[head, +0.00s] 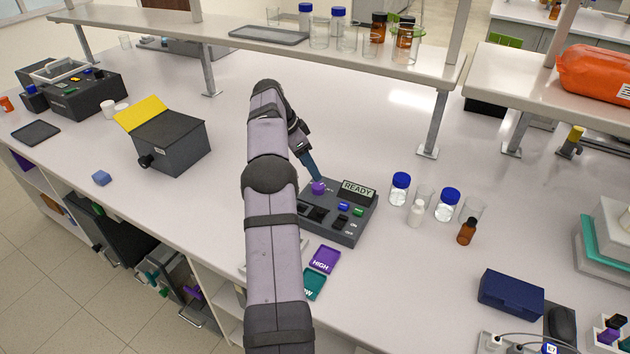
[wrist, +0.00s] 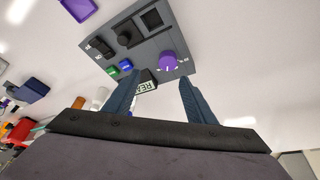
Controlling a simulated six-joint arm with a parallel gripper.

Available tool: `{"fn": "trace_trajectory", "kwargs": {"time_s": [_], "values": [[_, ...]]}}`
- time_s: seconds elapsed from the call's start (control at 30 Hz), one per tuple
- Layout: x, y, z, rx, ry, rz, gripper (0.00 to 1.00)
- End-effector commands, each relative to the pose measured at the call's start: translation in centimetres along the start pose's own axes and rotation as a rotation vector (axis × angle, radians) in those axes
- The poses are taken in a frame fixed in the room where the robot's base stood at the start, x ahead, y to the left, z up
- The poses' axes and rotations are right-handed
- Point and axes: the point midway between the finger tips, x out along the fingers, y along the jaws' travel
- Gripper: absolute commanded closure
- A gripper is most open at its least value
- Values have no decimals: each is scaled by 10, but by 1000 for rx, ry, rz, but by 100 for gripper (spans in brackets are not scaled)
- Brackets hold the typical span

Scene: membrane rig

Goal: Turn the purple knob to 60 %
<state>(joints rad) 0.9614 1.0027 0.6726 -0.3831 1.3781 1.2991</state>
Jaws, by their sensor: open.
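The purple knob (head: 318,187) sits at the back left of a dark grey control box (head: 347,237) on the bench. The box's display (head: 357,190) reads READY. In the wrist view the purple knob (wrist: 168,62) shows beyond and between my two blue fingers, nearer the right one. My gripper (head: 309,168) is just above the knob in the head view. In the wrist view my gripper (wrist: 157,80) is open, with nothing visible between its fingers. I cannot tell whether a finger touches the knob. The knob's exact setting is too small to read.
A purple HIGH tray (head: 324,260) and a teal tray (head: 314,284) lie in front of the box, partly behind my arm. Blue-capped bottles (head: 400,188) and a brown bottle (head: 467,231) stand to its right. A dark box with a yellow lid (head: 172,143) stands left.

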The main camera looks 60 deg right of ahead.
Motion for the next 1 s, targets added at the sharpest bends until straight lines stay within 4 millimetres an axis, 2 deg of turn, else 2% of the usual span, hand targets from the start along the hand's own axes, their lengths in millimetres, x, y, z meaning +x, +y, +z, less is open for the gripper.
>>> {"fn": "trace_trajectory", "kwargs": {"time_s": [0.03,0.1,0.23,0.47,0.8,1.0], "values": [[10,1,5,-15,-5,5,50],[17,-3,8,-27,-3,-11,50],[17,-11,6,-31,6,-44,50],[26,-11,5,-31,5,-41,50],[68,-13,5,-32,4,-40,50],[85,-14,5,-31,5,-41,50]]}}
